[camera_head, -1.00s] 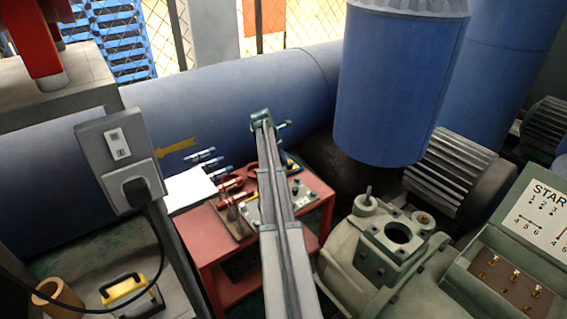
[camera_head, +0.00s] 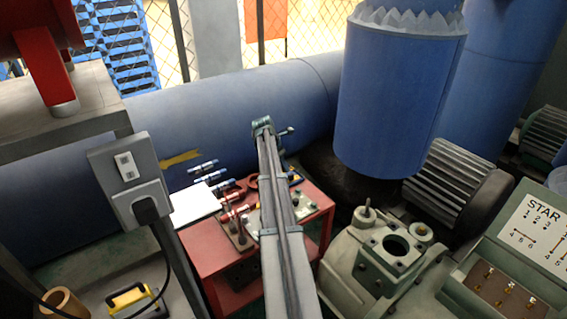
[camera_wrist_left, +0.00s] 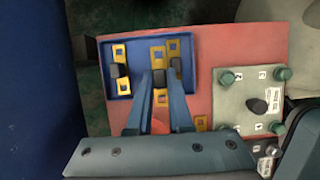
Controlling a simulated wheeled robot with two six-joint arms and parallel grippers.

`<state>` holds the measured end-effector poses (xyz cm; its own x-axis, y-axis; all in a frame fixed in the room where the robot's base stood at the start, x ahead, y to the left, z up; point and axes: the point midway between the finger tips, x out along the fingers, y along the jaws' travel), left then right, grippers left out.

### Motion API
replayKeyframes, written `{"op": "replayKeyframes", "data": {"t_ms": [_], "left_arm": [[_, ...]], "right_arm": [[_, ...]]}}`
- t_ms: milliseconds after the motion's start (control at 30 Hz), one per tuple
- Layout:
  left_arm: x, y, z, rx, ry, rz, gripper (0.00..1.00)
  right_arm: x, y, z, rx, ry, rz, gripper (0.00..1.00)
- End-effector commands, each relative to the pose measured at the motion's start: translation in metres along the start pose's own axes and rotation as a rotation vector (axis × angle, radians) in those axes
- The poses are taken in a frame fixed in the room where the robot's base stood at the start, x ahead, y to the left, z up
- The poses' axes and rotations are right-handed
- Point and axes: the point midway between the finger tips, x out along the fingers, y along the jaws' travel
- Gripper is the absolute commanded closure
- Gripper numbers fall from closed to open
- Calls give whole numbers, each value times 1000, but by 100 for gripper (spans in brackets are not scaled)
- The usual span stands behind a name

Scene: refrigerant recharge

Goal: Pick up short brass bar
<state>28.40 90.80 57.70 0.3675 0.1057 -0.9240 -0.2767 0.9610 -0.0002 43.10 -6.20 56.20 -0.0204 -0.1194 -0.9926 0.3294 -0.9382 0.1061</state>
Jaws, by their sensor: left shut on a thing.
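In the left wrist view, yellow brass bars with square holes lie at a blue tray (camera_wrist_left: 137,85). One brass bar (camera_wrist_left: 123,88) with a dark grip is at the tray's left. My left gripper (camera_wrist_left: 160,76) reaches over the tray, shut on the dark grip of a middle brass bar (camera_wrist_left: 158,52). Its fingers partly hide this bar, and I cannot tell its length or whether it is lifted. In the head view my left arm hides most of the gripper and tray. My right gripper is not in view.
The tray is on a red table (camera_head: 200,249) with a plate with bolts (camera_wrist_left: 250,97) to its right. A grey-green compressor (camera_head: 375,265) stands right of the table. A blue pipe (camera_head: 220,105) runs behind. A switch box (camera_head: 135,185) stands at the left.

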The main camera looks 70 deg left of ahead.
Motion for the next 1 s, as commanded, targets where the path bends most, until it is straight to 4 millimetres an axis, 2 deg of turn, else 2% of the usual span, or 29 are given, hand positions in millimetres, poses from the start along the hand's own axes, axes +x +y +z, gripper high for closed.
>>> {"op": "replayKeyframes", "data": {"t_ms": [33,500,700,1000], "left_arm": [[-5,-15,-8,0,0,0,100],[-34,-96,-54,0,-1,0,100],[-39,-111,-63,0,-1,0,100],[-39,-112,-64,0,0,0,100]], "right_arm": [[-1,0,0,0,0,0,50],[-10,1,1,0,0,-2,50],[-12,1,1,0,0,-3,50],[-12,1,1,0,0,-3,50]]}}
